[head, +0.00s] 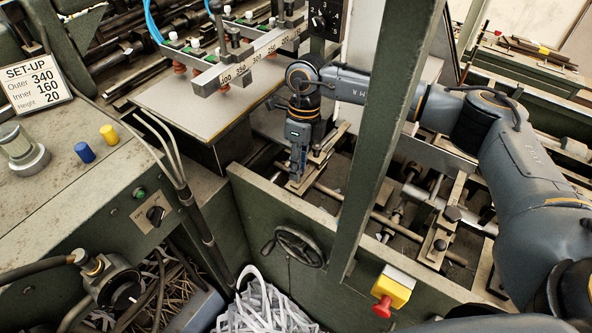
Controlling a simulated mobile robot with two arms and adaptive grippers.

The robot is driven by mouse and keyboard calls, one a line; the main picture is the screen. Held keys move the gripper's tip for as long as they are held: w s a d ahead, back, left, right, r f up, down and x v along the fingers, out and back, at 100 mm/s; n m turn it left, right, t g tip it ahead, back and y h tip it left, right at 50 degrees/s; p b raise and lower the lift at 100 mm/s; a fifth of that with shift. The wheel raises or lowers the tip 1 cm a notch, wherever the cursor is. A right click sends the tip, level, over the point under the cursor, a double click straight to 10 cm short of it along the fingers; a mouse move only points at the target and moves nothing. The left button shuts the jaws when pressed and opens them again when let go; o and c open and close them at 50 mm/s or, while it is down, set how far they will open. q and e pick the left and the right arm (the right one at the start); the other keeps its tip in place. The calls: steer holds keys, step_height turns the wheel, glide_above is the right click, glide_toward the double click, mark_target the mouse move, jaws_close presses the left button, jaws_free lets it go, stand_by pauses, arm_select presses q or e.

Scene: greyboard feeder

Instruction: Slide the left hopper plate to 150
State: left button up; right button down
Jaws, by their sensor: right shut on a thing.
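My right gripper (296,168) reaches down from the upper middle into the machine's hopper. Its fingers are closed at the left hopper plate (328,145), a narrow metal piece on the cross rods. The part between the fingers is mostly hidden by the gripper. A similar right hopper plate (437,232) with a dark knob sits farther right on the rods. No scale beside the left plate can be read from here. My left gripper is not in view.
A green upright post (375,150) stands just right of the gripper. The green front wall carries a handwheel (299,246) and a yellow box with a red button (391,289). A grey board (190,105) lies under a numbered suction bar (250,56). A set-up sign (36,82) stands left.

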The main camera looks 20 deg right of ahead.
steer(key=shift+w+d, duration=0.1)
steer(key=shift+d, duration=0.05)
steer(key=c, duration=1.1)
jaws_free()
steer(key=shift+c, duration=0.2)
step_height(320, 180, up, 12)
steer(key=w+d, duration=0.1)
steer(key=shift+w+d, duration=0.25)
steer(key=shift+w, duration=0.1)
steer(key=shift+f, duration=0.1)
